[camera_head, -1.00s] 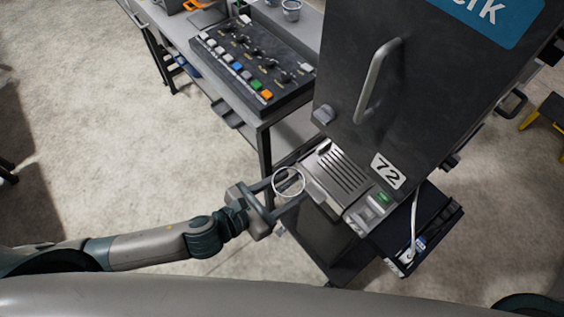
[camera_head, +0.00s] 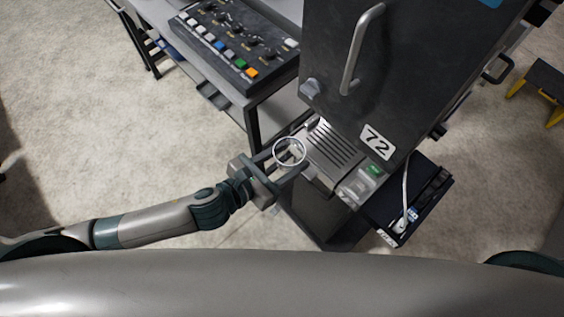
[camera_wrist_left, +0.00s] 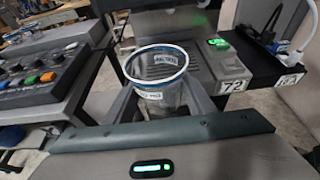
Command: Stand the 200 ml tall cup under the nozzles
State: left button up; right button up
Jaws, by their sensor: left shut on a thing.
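The tall clear cup (camera_head: 289,152) is held in my left gripper (camera_head: 285,160), whose two fingers close on its sides. In the left wrist view the cup (camera_wrist_left: 157,80) stands roughly upright between the fingers, with a blue-edged rim and a printed label. The dark dispenser (camera_head: 345,85) marked 72 stands to the right. Its slotted drip tray (camera_head: 333,150) lies just right of the cup in the head view; the cup is at the tray's left edge. The nozzles are hidden under the dispenser's body. My right gripper is not seen.
A control panel (camera_head: 236,45) with coloured buttons sits on a bench at the upper left. A green-lit unit (camera_head: 372,171) adjoins the drip tray. A black side shelf (camera_head: 410,205) with a white cable is at the right. Open floor lies to the left.

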pick_arm(q)
jog(key=w+d+b, duration=0.2)
jog(key=w+d, duration=0.3)
jog(key=b, duration=0.4)
send_over(326, 139)
jog(key=shift+a+f, duration=0.25)
jog(key=shift+f, duration=0.25)
jog(key=shift+w+d+f, duration=0.1)
jog(key=shift+d+f, duration=0.05)
jog(key=shift+d, duration=0.05)
jog(key=shift+f, duration=0.8)
jog(key=shift+f+b, duration=0.35)
jog(key=shift+f, duration=0.2)
jog(key=o, duration=1.1)
jog(key=shift+a, duration=0.2)
